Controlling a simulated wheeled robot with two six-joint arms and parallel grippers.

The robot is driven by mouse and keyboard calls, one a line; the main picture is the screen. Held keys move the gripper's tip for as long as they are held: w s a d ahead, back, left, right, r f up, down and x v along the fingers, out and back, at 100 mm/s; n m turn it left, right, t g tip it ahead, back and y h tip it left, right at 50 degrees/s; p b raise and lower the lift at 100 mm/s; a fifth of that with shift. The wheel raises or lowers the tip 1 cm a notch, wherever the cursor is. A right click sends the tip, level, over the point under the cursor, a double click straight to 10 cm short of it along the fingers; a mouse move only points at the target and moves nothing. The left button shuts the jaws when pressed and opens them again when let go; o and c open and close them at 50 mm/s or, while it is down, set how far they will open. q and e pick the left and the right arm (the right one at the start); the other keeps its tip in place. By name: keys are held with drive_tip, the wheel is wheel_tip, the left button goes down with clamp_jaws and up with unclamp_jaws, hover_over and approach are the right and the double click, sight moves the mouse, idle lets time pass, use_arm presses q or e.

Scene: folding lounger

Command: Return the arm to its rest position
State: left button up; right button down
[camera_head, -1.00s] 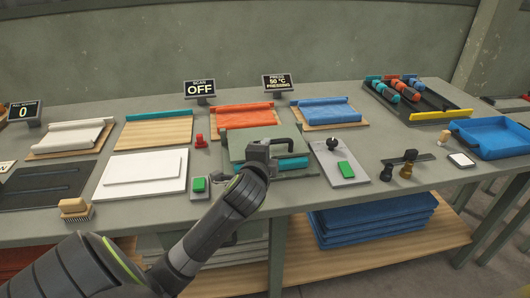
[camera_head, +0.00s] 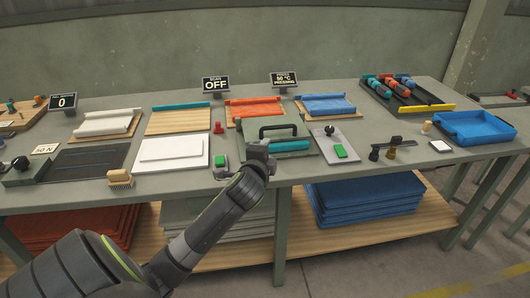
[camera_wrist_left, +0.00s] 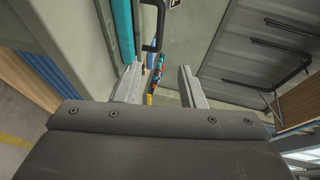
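My left arm (camera_head: 215,215) comes in from the lower left in the head view. Its gripper (camera_head: 260,150) is at the front left of the grey-green press (camera_head: 262,129), apart from the press's black handle (camera_head: 280,127) as far as I can tell. In the left wrist view the two fingers (camera_wrist_left: 160,88) stand apart with nothing between them. The black handle (camera_wrist_left: 153,28) and a teal roll (camera_wrist_left: 126,28) show beyond the fingers. My right gripper is not in view.
The grey bench (camera_head: 375,135) carries boards with rolled cloths, a white block (camera_head: 170,150), a brush (camera_head: 120,178), a green-button plate (camera_head: 335,146) and a blue tray (camera_head: 475,127). Folded blue cloths (camera_head: 365,208) lie on the shelf below. Open floor is in front.

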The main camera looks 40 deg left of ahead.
use_arm(q)
drive_tip(key=s+d+f+n+g+h, duration=0.25)
drive_tip(key=s+f+n+g, duration=0.25)
drive_tip(key=s+f, duration=0.7)
drive_tip(key=s+d+f+n+g+h, duration=0.1)
drive_tip(key=s+d+f+n+g, duration=0.25)
drive_tip(key=s, duration=0.75)
drive_tip(key=s+d+f+n+g+h, duration=0.15)
drive_tip(key=s+d+f+n, duration=0.3)
drive_tip(key=s, duration=0.55)
wheel_tip(320, 180, down, 23)
drive_tip(key=a+g, duration=0.2)
drive_tip(key=s+d+f+g, duration=0.1)
drive_tip(key=s+d+f, duration=0.1)
drive_tip(key=s+f, duration=1.3)
drive_tip(key=shift+f+h, duration=0.3)
drive_tip(key=shift+f, duration=0.6)
